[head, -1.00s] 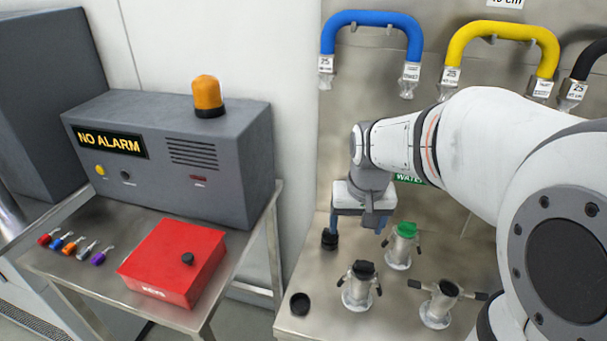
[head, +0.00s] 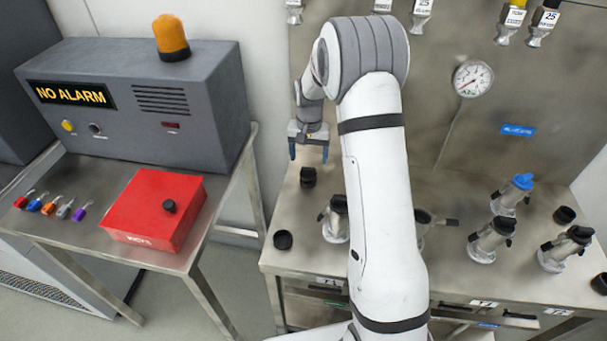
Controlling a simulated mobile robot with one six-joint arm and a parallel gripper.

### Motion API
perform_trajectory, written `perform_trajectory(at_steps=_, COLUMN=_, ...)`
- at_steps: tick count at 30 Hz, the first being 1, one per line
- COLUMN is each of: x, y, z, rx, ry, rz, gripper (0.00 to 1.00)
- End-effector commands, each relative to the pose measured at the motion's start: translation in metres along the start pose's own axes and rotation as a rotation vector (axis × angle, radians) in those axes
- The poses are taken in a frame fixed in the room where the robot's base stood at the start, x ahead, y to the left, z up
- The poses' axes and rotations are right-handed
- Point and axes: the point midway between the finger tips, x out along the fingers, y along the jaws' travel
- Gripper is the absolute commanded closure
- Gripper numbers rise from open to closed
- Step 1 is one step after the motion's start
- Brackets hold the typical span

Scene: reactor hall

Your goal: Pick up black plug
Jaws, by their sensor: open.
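Several black plugs are on the steel bench (head: 285,262). One black plug (head: 308,177) stands at the bench's back left, and a lower one (head: 282,240) sits near the front left corner. Two more, a plug (head: 564,215) and a plug (head: 600,284), are at the right. My gripper (head: 308,154) points down with its two blue fingers apart and nothing seen between them. It appears just above or behind the back-left plug in the picture; the exact gap cannot be told.
Metal fittings stand on the bench: one (head: 337,220) close to the left plugs, one with a blue cap (head: 513,192), and two more at the right. My arm hides the bench's middle. A side table holds a red box (head: 155,208) and an alarm unit (head: 135,110).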

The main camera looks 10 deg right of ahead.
Motion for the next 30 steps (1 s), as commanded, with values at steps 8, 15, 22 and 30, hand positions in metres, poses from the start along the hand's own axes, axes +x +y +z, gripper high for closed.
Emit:
perform_trajectory(at_steps=8, x=0.032, y=-0.001, z=-0.003, rx=0.000, ry=-0.004, rz=0.001, gripper=0.26)
perform_trajectory(at_steps=15, x=0.061, y=-0.002, z=-0.005, rx=0.001, ry=-0.001, rz=0.000, gripper=0.26)
perform_trajectory(at_steps=22, x=0.065, y=-0.002, z=-0.005, rx=0.001, ry=0.000, rz=0.000, gripper=0.26)
perform_trajectory(at_steps=30, x=0.065, y=-0.001, z=-0.005, rx=0.002, ry=0.000, rz=0.000, gripper=0.45)
